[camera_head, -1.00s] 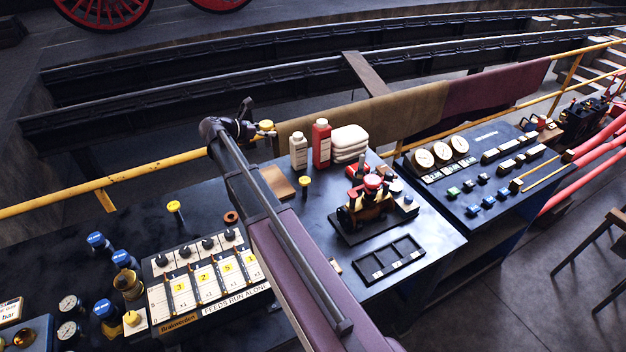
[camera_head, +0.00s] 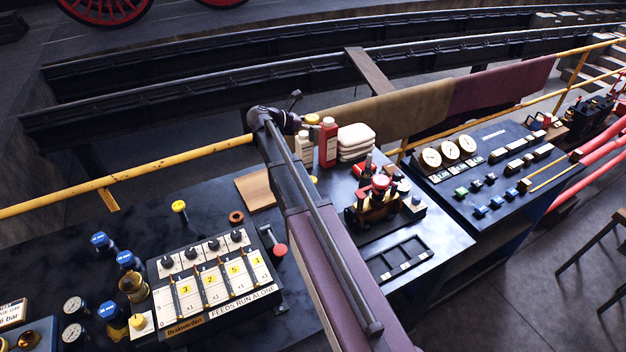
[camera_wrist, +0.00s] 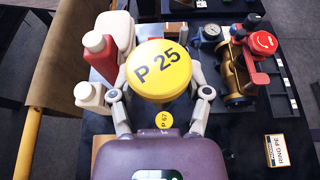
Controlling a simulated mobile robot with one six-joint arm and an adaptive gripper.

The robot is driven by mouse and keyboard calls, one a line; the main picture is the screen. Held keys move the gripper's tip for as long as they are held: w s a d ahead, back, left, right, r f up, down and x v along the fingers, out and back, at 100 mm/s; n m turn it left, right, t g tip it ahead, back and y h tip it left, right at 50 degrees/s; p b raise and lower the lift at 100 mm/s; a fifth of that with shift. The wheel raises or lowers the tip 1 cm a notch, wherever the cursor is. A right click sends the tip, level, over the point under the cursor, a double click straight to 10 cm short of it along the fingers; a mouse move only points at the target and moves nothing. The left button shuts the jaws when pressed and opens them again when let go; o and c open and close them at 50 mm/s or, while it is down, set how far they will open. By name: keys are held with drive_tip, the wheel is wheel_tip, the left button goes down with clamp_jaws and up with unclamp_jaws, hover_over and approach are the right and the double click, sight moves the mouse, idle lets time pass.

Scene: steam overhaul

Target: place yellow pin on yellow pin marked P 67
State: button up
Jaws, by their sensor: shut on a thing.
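My gripper (camera_wrist: 160,98) is shut on a yellow pin (camera_wrist: 158,68) with a wide round head marked P 25. The held pin shows as a small yellow disc (camera_head: 312,118) in the head view, above the bench. A yellow pin marked P 67 (camera_wrist: 164,119) shows in the wrist view just below the held head, nearer my wrist, lower down on the bench. In the head view only a sliver of its yellow top (camera_head: 313,179) shows beside my arm. The two pins appear apart.
A red bottle (camera_wrist: 101,55) and a white bottle (camera_wrist: 90,95) stand close left of the held pin. A brass valve model with a red cap (camera_wrist: 263,42) stands to the right. Another yellow pin (camera_head: 179,206) stands behind the lever panel (camera_head: 215,285).

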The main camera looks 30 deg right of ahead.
drive_tip(key=shift+a, duration=0.25)
drive_tip(key=s+a+f+n+t+b, duration=0.1)
drive_tip(key=s+a+f+b, duration=0.3)
drive_tip(key=s+f+b, duration=0.2)
drive_tip(key=s+a+f+n+t+b, duration=0.1)
drive_tip(key=s+a+f+b, duration=0.3)
drive_tip(key=s+f+b, duration=0.3)
drive_tip(key=shift+s+a+t, duration=0.15)
drive_tip(key=shift+a+t, duration=0.15)
drive_tip(key=shift+t, duration=0.1)
drive_tip(key=shift+r, duration=0.1)
drive_tip(key=w+d+f+b, duration=0.1)
drive_tip(key=w+d, duration=0.7)
drive_tip(key=w, duration=0.4)
drive_tip(key=shift+w+f, duration=0.2)
drive_tip(key=shift+w, duration=0.1)
drive_tip(key=shift+w+d+f+b, duration=0.45)
drive_tip(key=shift+f+b, duration=0.2)
drive_tip(key=shift+b, duration=0.1)
drive_tip(key=shift+a+f+b, duration=0.1)
drive_tip(key=shift+f+b, duration=1.1)
drive_tip(key=shift+b, duration=0.05)
